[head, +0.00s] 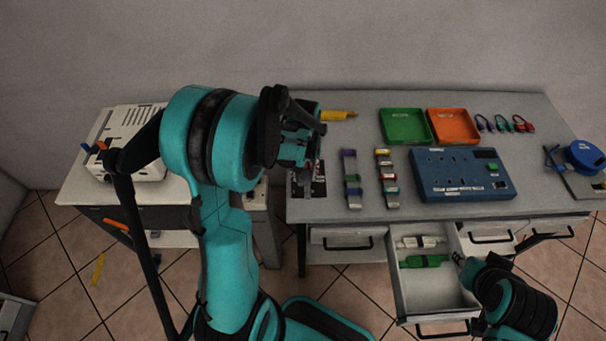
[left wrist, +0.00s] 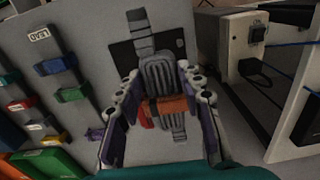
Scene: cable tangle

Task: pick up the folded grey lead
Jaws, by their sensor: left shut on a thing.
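The folded grey lead (left wrist: 158,75) shows in the left wrist view as a flat grey bundle of loops with an orange-brown band (left wrist: 172,104) around it. It is over a dark patch on the table top. My left gripper (left wrist: 168,110) has one finger on each side of the bundle near the band and is shut on it. In the head view my left gripper (head: 305,160) is at the table's left end, and my own arm hides most of the lead. My right gripper (head: 466,266) is by the open drawer; its fingers are too small to read.
A blue socket panel (head: 462,186), a green tray (head: 404,137) and an orange tray (head: 468,138) are on the table. Banded strips (head: 349,165) lie right of my left gripper. The open drawer (head: 413,301) holds a green item (head: 424,261). A white machine (head: 130,130) stands left.

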